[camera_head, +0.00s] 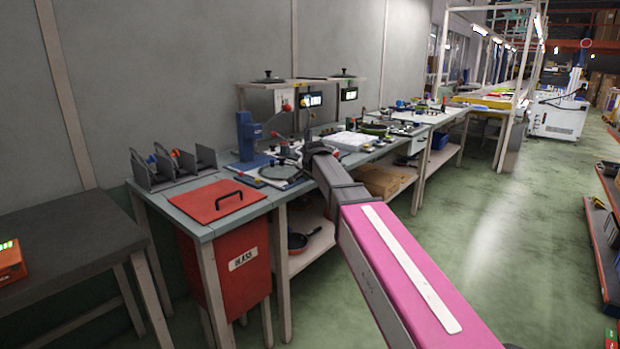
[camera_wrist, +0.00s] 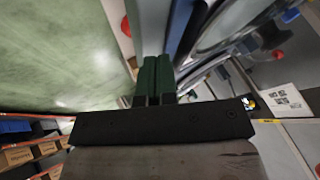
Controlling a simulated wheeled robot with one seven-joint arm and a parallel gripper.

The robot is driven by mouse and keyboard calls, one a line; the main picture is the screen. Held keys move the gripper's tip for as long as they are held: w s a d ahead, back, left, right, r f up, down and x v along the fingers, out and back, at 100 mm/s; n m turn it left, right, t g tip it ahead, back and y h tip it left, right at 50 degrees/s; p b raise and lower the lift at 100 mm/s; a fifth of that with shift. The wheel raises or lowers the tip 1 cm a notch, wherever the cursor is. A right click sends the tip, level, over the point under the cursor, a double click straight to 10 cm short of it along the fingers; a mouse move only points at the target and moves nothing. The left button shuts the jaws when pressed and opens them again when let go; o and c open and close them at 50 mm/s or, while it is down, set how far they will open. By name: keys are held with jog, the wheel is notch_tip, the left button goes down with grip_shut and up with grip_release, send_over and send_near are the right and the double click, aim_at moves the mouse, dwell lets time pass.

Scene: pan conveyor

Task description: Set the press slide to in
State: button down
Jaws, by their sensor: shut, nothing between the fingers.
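A blue press (camera_head: 246,136) stands on the workbench against the wall, with a blue base plate (camera_head: 248,163) at its foot. The slide itself is too small to tell apart, so I cannot read its position. A round glass lid (camera_head: 281,172) lies just in front of the press. My gripper (camera_wrist: 156,58) is shut and empty, its dark green fingers side by side. In the wrist view a blue bar (camera_wrist: 186,28) runs just right of the fingertips; I cannot tell whether they touch. In the head view my arm hides most of the gripper, over the bench near the press.
A red lid with a black handle (camera_head: 224,201) tops a red GLASS bin (camera_head: 240,262) at the bench's left end. Grey upright racks (camera_head: 160,171) stand behind it. A white tray (camera_head: 350,140) lies right of my arm. The green floor aisle (camera_head: 490,230) is clear.

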aim_at(290, 171)
jog(key=w+a, duration=0.2)
jog(key=a, duration=0.1)
jog(key=w+a, duration=0.4)
jog(key=a, duration=0.1)
jog(key=shift+w+a, duration=0.3)
jog(key=shift+w, duration=0.1)
jog(key=shift+s+d+f, duration=0.1)
jog(key=shift+s+d, duration=0.25)
jog(key=shift+d, duration=0.1)
jog(key=s+d, duration=0.2)
jog(key=shift+s+d, duration=0.4)
jog(key=v, duration=0.9)
jog(key=s+d+f+n+g+h, duration=0.1)
jog(key=s+d+f, duration=0.35)
jog(key=f, duration=0.25)
jog(key=s+d+f+n+g, duration=0.1)
jog(key=s+d+f, duration=0.2)
jog(key=d+f, duration=0.35)
jog(key=s+d+f+n+g+h, duration=0.1)
jog(key=s+d+f+g, duration=0.1)
jog(key=s+d+f, duration=0.35)
jog(key=s+d+f+n+g, duration=0.1)
jog(key=s+d+f+g, duration=0.1)
jog(key=s+d+f, duration=0.3)
jog(key=s+d+f+n+g, duration=0.1)
jog(key=s+d+f, duration=0.5)
jog(key=s+f, duration=0.6)
jog(key=shift+s+n+g, duration=0.4)
jog(key=shift+s+n, duration=0.05)
jog(key=shift+n, duration=0.05)
